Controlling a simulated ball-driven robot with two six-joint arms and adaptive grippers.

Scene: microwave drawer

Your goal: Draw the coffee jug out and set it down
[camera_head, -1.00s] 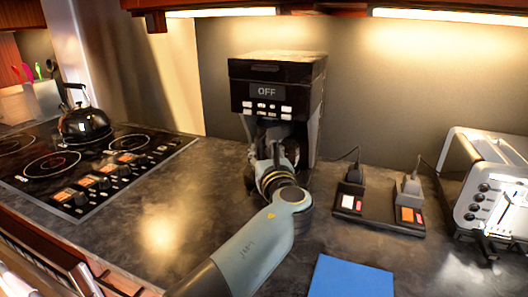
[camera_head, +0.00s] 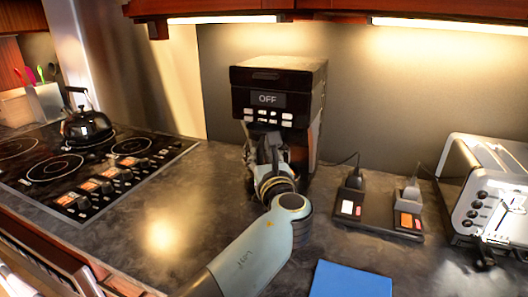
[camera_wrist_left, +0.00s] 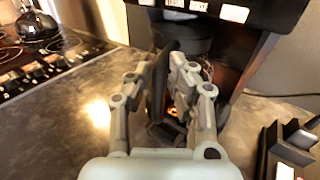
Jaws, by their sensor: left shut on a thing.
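The black coffee maker (camera_head: 278,85), its display reading OFF, stands against the back wall. My left gripper (camera_head: 268,150) is in front of its opening, below the row of buttons. In the left wrist view my left gripper (camera_wrist_left: 158,92) is shut on the upright black handle (camera_wrist_left: 163,72) of the coffee jug. The jug body is mostly hidden behind the fingers, within the machine's opening. I cannot tell how far it stands out. A blue mat (camera_head: 350,281) lies on the counter at the front. My right gripper is not in view.
A power strip (camera_head: 378,218) with plugs lies right of the coffee maker, and a silver toaster (camera_head: 485,185) stands at the far right. A black kettle (camera_head: 86,122) stands on the cooktop (camera_head: 115,170) at left. The counter (camera_head: 190,205) between cooktop and arm is clear.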

